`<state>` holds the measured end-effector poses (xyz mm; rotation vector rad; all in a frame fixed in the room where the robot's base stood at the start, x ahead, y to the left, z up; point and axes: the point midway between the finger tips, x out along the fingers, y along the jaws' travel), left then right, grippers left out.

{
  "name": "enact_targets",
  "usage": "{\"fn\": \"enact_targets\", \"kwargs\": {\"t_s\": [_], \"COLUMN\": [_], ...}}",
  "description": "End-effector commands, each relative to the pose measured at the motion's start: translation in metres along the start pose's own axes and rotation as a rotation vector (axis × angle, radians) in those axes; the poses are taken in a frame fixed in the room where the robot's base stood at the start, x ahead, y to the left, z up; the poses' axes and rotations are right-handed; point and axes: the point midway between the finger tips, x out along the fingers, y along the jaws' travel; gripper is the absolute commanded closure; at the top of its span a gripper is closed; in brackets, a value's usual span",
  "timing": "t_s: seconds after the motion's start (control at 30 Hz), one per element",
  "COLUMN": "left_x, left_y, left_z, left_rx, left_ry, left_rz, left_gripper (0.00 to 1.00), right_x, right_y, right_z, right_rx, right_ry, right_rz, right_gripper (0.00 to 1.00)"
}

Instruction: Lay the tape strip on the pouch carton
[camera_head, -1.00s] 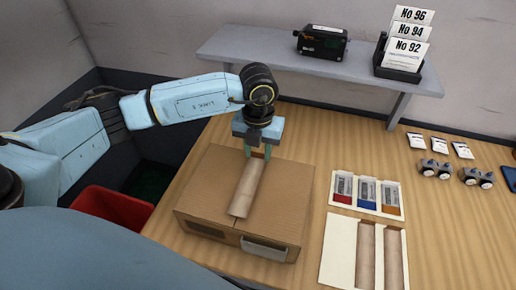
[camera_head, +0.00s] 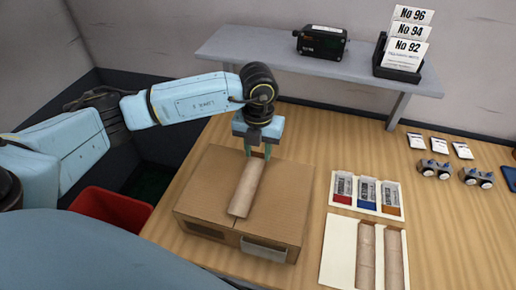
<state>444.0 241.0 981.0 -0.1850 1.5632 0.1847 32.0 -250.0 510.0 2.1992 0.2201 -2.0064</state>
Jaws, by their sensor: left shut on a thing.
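The pouch carton (camera_head: 287,195) is a brown cardboard box on the wooden table, left of centre. A tan tape strip (camera_head: 246,187) lies lengthwise along the middle of its top. My right gripper is out of view.
A cream tray (camera_head: 340,252) at the front right holds two more tan strips. Behind it is a tray with red, blue and orange packets (camera_head: 367,195). A grey shelf (camera_head: 270,53) bears a black device and numbered cards. A red bin (camera_head: 113,208) stands left of the table.

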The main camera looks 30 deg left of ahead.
Motion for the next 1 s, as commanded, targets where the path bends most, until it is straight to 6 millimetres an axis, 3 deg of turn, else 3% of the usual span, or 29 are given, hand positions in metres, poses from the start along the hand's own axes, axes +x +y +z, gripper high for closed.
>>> {"fn": "enact_targets", "kwargs": {"t_s": [1.0], "left_x": [0.0059], "left_y": [0.0003], "left_z": [0.0003], "left_rx": [0.000], "left_ry": [0.000], "left_rz": [0.000], "left_gripper": [0.86], "right_x": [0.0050], "right_y": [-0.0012], "right_z": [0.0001], "right_rx": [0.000], "right_ry": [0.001], "right_rz": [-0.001], "right_gripper": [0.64]}}
